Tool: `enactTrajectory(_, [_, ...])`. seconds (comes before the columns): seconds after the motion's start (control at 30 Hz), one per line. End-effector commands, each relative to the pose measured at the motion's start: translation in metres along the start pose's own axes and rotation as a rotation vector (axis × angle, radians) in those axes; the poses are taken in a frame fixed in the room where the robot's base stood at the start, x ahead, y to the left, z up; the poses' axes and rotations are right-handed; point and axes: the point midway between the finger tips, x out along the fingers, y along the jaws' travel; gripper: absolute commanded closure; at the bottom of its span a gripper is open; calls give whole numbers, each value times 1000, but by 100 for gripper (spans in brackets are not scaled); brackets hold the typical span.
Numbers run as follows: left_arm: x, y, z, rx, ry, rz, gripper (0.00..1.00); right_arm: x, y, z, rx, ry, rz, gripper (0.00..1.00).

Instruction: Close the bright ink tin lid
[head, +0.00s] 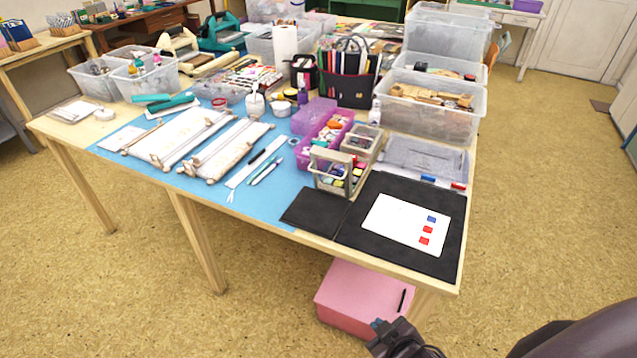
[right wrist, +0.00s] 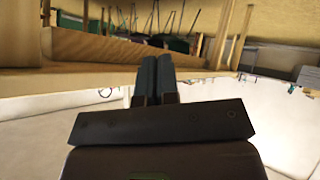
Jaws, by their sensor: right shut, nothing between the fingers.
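My right gripper (head: 380,325) is low at the bottom of the head view, in front of the table's front edge and below its top. It is shut and empty; its two dark fingers lie side by side in the right wrist view (right wrist: 158,75). Small coloured pieces sit in a grey-beige handled caddy (head: 318,156) on the table. A white sheet with one blue and two red squares (head: 395,222) lies on a black mat (head: 375,188). A small blue piece (head: 428,179) and a red piece (head: 457,186) lie behind it. I cannot tell which item is the bright ink tin.
The wooden table (head: 453,285) is crowded with clear bins (head: 432,118), a pen holder (head: 348,92) and scrolls (head: 228,150). A pink box (head: 345,292) stands below its front edge. The floor on the right is clear.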

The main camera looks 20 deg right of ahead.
Motion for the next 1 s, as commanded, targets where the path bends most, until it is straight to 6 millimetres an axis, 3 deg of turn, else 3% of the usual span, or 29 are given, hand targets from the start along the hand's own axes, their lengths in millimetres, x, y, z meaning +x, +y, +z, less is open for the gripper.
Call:
enactTrajectory(0.03, [4, 1, 11, 1, -15, 2, 57, 19, -6, 0, -71, -24, 21, 100])
enactTrajectory(0.2, [13, 2, 14, 4, -16, 6, 57, 64, -10, -20, -306, -93, 143, 100])
enactTrajectory(0.43, [21, 3, 27, 14, -33, 11, 57, 108, -8, -64, -579, -157, 379, 100])
enactTrajectory(0.7, [30, 1, 40, 27, -52, 14, 57, 128, -7, -128, -780, -180, 687, 100])
enactTrajectory(1.0, [37, 4, 59, 27, -87, 20, 57, 125, -21, -204, -893, -156, 1075, 100])
